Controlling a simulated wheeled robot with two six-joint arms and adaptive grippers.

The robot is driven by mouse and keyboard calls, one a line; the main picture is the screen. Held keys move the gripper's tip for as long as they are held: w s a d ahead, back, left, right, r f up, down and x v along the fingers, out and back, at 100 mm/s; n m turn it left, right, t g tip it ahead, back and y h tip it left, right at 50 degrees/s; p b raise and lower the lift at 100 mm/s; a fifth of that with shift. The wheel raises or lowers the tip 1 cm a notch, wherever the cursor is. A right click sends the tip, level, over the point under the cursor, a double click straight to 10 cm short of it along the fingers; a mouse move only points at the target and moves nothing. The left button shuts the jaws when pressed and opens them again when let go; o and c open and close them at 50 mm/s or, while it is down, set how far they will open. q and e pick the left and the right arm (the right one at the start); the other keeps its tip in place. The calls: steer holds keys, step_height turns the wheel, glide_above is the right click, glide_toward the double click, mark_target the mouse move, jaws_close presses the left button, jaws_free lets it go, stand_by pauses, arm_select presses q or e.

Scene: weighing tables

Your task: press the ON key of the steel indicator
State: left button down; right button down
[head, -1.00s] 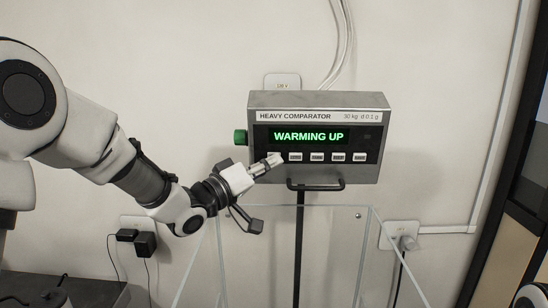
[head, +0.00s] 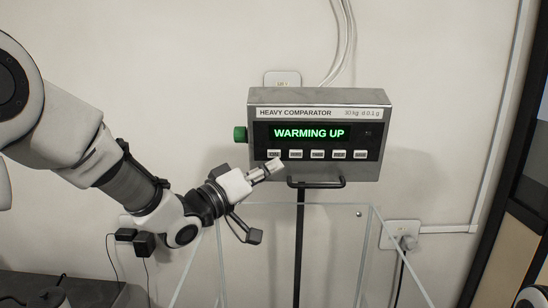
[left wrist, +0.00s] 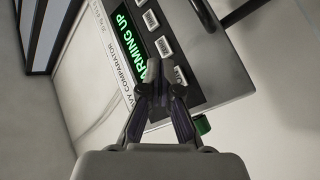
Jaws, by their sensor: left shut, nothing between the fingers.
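The steel indicator (head: 316,96) is a grey box labelled HEAVY COMPARATOR on a black post. Its green display (head: 309,133) reads WARMING UP. Below the display is a row of several pale keys; the leftmost key (head: 274,154) is uncovered, its lettering too small to read. My left gripper (head: 279,164) is shut and empty, its tips just below and right of that key in the head view. In the left wrist view the shut fingertips (left wrist: 154,68) overlap the indicator's front near the keys; I cannot tell whether they touch it.
A green knob (head: 240,135) sticks out of the indicator's left side. A black handle (head: 316,184) sits under it. A clear-walled enclosure (head: 371,240) stands below. Wall sockets, plugs (head: 144,244) and cables are behind.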

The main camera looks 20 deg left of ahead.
arm_select(q)
steer(key=s, duration=0.1)
steer(key=s+d, duration=0.1)
steer(key=s, duration=0.1)
steer(key=shift+s+f+b, duration=0.15)
steer(key=shift+b, duration=0.25)
steer(key=shift+f, duration=0.1)
